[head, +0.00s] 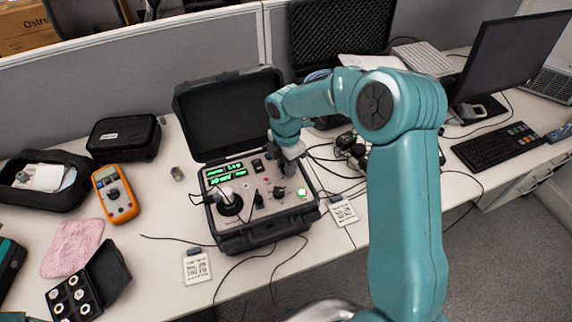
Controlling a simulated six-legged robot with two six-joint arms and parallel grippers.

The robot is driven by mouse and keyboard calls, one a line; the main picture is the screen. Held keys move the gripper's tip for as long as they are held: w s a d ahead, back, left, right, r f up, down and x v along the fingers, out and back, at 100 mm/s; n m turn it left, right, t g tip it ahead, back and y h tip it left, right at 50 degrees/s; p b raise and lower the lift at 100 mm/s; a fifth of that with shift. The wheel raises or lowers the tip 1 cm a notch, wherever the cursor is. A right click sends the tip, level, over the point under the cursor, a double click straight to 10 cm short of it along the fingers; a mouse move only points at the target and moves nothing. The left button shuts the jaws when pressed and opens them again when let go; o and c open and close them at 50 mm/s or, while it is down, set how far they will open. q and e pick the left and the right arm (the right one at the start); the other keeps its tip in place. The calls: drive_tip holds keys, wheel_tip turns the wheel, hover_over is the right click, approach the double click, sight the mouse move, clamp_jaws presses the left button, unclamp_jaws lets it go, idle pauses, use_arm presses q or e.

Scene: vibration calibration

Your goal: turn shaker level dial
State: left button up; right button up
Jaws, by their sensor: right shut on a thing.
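The shaker unit is an open black case (236,241) on the table, with a grey control panel, a green-lit display (224,172) and a lit green button (301,192). My right gripper (288,168) reaches down from the teal arm to the panel's back right part. It is shut on what looks like the level dial, which the fingers mostly hide. A dark knob (279,191) shows just in front of the gripper. A white-topped cylinder on a round black base (229,203) stands on the panel's left. I cannot make out my left gripper.
An orange multimeter (115,194), a black pouch (124,138), a pink cloth (72,247) and a small open black case (92,283) lie left. Cables and printed tags (197,268) surround the unit. A keyboard (497,147) and monitor (513,57) stand right.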

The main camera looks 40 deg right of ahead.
drive_tip(key=m+b, duration=0.2)
drive_tip(key=m, duration=0.3)
drive_tip(key=shift+d+m, duration=0.15)
drive_tip(key=shift+m, duration=0.15)
drive_tip(key=m+b, duration=0.2)
drive_tip(key=m, duration=0.3)
drive_tip(key=shift+r, duration=0.1)
drive_tip(key=shift+m, duration=0.4)
drive_tip(key=o, duration=1)
drive_tip(key=shift+o, duration=0.3)
wheel_tip(320, 180, up, 16)
drive_tip(key=shift+r, duration=0.15)
